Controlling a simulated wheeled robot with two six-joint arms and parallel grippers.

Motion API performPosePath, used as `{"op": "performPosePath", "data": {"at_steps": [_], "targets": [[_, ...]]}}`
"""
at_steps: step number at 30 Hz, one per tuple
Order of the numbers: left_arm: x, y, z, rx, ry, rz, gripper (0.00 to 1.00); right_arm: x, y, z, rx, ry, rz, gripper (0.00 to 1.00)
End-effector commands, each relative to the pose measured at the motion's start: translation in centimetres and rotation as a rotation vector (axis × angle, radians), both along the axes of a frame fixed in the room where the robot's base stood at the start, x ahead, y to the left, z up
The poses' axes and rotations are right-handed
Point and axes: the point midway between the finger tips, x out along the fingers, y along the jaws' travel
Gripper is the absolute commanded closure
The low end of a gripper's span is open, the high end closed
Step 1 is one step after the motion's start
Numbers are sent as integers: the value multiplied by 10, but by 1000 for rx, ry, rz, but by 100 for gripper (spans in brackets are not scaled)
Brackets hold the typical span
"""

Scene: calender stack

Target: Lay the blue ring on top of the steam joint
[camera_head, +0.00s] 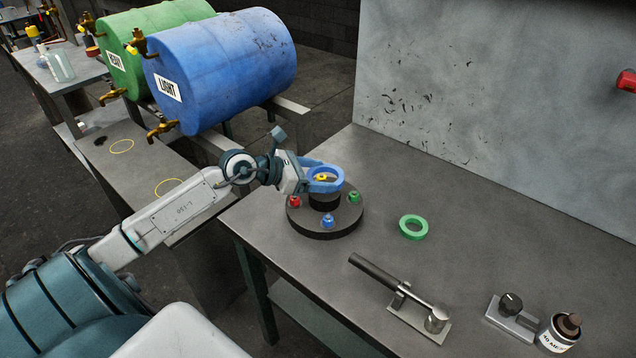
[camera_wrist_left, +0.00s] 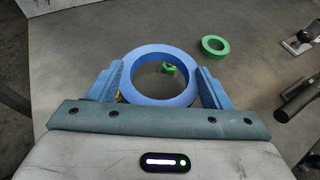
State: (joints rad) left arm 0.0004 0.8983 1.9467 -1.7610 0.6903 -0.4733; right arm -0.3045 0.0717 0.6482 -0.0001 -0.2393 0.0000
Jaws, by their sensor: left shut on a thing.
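My left gripper (camera_head: 322,178) is shut on the blue ring (camera_head: 326,188) and holds it roughly level above the steam joint (camera_head: 346,220). The steam joint is a dark round base with a raised black middle and coloured fittings: red, blue and green around it, and yellow seen through the ring. In the left wrist view the blue ring (camera_wrist_left: 182,97) sits between both fingers, and a green fitting (camera_wrist_left: 168,70) shows through its hole. Whether the ring touches the joint's middle is hard to tell. My right gripper is not in view.
A green ring (camera_head: 413,236) lies on the table (camera_head: 480,240) to the right of the joint. A black-handled tool (camera_head: 375,272), a small knob device (camera_head: 511,305) and a labelled bottle (camera_head: 560,335) lie nearer the front right. A grey panel (camera_head: 480,90) stands behind.

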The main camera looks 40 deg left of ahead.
Motion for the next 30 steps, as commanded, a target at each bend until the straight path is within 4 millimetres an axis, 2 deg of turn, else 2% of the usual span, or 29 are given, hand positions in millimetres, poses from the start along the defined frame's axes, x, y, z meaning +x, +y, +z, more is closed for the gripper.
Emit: {"op": "performPosePath", "data": {"at_steps": [6, 11, 19, 20, 22, 30], "targets": [[-1, -1, -26, -3, 2, 1, 50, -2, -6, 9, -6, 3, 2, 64], [-1, 0, -29, 0, 1, 0, 50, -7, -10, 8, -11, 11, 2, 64], [-1, 0, -35, 0, 1, 0, 50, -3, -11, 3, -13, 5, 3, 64], [-1, 0, -33, 0, 1, 0, 22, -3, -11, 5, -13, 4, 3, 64], [-1, 0, -33, 0, 1, 0, 8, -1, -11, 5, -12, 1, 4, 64], [-1, 0, -32, 0, 1, 0, 6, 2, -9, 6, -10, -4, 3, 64]]}}
